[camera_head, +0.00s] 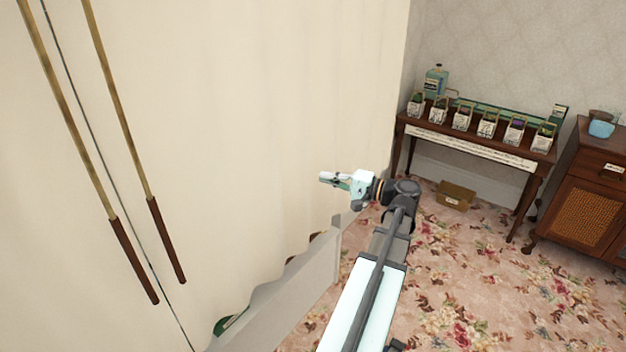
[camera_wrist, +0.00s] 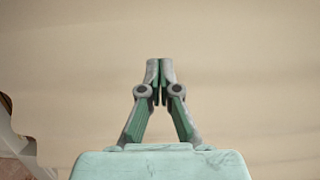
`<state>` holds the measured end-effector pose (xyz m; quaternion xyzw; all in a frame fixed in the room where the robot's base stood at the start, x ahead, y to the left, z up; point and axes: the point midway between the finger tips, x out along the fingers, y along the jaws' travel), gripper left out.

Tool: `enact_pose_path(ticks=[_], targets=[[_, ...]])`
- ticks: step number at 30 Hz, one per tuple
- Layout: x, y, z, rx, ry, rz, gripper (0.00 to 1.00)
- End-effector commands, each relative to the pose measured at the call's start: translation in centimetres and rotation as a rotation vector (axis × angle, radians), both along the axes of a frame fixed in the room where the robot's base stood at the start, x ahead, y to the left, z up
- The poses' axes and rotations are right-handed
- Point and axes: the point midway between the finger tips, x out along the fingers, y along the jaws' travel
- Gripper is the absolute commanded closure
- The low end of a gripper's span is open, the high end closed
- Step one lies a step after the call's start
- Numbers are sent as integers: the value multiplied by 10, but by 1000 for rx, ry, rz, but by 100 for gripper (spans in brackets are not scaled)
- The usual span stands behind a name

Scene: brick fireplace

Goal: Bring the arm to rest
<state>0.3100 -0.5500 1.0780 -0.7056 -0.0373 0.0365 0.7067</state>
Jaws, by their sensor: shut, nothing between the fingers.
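My gripper (camera_wrist: 159,68) is shut and empty in the wrist view, its two fingertips together. Behind it is a plain cream surface. In the head view my gripper (camera_head: 324,178) is at the end of my arm, pointing left toward the cream curtain (camera_head: 240,120). I cannot tell whether its tips touch the curtain. My arm reaches from the bottom of the head view up to the middle.
A dark wooden table (camera_head: 470,146) with several small boxes and a blue-green bottle (camera_head: 435,82) stands at the back. A cabinet (camera_head: 590,195) is at the right. A cardboard box (camera_head: 455,196) lies on the floral carpet (camera_head: 480,300). Two wooden rods (camera_head: 120,105) hang at the left.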

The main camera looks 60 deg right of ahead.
Motion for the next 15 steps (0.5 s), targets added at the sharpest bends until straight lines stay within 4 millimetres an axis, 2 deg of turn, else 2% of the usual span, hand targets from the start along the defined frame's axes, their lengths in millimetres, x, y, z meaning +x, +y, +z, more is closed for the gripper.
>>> enact_pose_path(ticks=[3,9,11,15], targets=[[-11,-1,0,-1,0,0,100],[-16,-4,-1,-5,6,-11,100],[-15,-7,-7,-9,34,-24,100],[-18,-13,-37,-25,165,-73,100]])
